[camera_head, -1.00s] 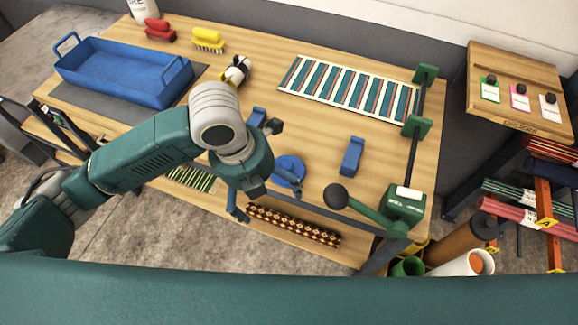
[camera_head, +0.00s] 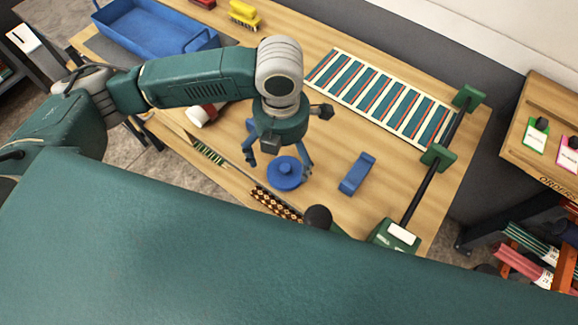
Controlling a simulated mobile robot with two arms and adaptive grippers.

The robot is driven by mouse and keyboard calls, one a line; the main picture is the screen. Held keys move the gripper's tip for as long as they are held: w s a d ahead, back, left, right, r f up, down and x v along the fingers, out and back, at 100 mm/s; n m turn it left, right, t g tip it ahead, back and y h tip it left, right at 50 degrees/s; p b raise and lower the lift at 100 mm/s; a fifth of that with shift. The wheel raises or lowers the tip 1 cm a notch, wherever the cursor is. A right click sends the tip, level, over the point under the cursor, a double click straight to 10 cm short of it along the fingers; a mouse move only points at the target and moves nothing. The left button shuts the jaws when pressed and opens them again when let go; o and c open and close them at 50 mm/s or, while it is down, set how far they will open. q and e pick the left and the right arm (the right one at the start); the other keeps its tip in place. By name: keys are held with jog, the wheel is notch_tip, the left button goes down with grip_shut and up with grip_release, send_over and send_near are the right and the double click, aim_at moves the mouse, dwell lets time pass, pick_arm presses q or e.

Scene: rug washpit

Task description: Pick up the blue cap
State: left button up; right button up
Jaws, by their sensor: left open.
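The blue cap (camera_head: 285,174) is a round disc with a raised knob, lying on the wooden table near its front edge. My left gripper (camera_head: 278,157) points down at it, with its fingers spread and nothing between them that I can make out. The right finger comes down close to the cap's far right rim; the left finger is up and left of the cap. I cannot tell whether a finger touches it. My right gripper is not in view.
A blue block (camera_head: 357,174) lies right of the cap. A striped panel (camera_head: 383,98) lies behind. A green clamp-like fixture (camera_head: 395,236) with a dark ball knob (camera_head: 318,216) stands at the right front. A blue tray (camera_head: 150,30) is at the back left.

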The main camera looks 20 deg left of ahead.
aim_at(283, 169)
pick_arm(q)
jog(key=shift+s+f, duration=0.15)
jog(key=shift+f, duration=0.65)
jog(key=shift+f+p, duration=0.3)
notch_tip(283, 169, down, 4)
jog(key=shift+s+r+p, duration=0.1)
jog(key=shift+r+p, duration=0.05)
jog(key=shift+p, duration=0.45)
jog(key=shift+f, duration=0.5)
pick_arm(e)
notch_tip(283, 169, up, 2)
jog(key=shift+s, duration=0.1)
